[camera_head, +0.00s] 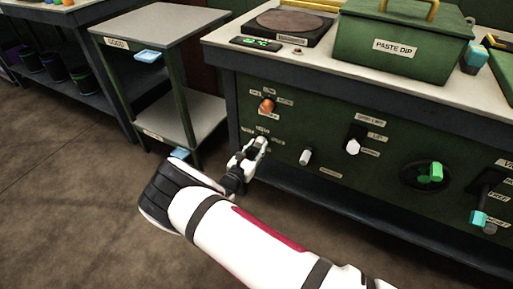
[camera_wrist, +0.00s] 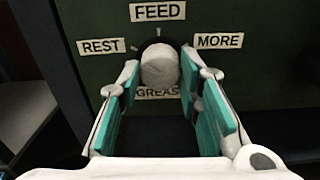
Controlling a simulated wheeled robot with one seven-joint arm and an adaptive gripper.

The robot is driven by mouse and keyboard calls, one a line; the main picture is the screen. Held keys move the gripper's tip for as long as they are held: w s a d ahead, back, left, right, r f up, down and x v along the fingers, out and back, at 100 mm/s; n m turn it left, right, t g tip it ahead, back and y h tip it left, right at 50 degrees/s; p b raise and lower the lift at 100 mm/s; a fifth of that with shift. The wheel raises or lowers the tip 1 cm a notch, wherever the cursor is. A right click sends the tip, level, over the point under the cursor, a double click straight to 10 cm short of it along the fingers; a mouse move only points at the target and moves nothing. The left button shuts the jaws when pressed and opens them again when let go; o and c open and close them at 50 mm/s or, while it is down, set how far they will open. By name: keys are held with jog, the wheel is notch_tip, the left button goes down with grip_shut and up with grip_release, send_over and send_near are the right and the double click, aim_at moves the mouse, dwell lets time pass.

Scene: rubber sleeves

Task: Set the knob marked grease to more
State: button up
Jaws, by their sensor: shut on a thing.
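The grease knob (camera_wrist: 159,66) is a pale round knob on a dark green panel, seen close in the wrist view. The labels REST (camera_wrist: 101,46), FEED (camera_wrist: 157,11) and MORE (camera_wrist: 218,41) stand left, above and right of it. The GREASE label (camera_wrist: 157,93) is just below it, partly covered. Short tick marks show around the knob; I cannot tell which one it points to. My gripper (camera_wrist: 160,84) has its teal-padded fingers on both sides of the knob, shut on it. In the head view my gripper (camera_head: 262,143) is at the panel's left part and hides the knob.
An orange knob (camera_head: 267,106) is just above my gripper. A white knob (camera_head: 305,157), a white-tipped switch (camera_head: 353,146) and a green-handled dial (camera_head: 436,172) lie to the right. A shelf table (camera_head: 160,22) stands at left. A paste dip box (camera_head: 400,45) is on the counter.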

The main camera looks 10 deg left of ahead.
jog(key=m+p, duration=0.1)
jog(key=m, duration=0.5)
jog(key=shift+p, duration=0.3)
jog(key=m+p, duration=0.1)
jog(key=m, duration=0.4)
jog(key=shift+m+p, duration=0.35)
jog(key=shift+m, duration=0.05)
jog(key=m+p, duration=0.2)
jog(key=m, duration=0.4)
jog(key=shift+p, duration=0.3)
jog(key=m+p, duration=0.2)
jog(key=m, duration=0.3)
jog(key=shift+m, duration=0.4)
jog(key=o, duration=1.1)
jog(key=shift+o, duration=0.2)
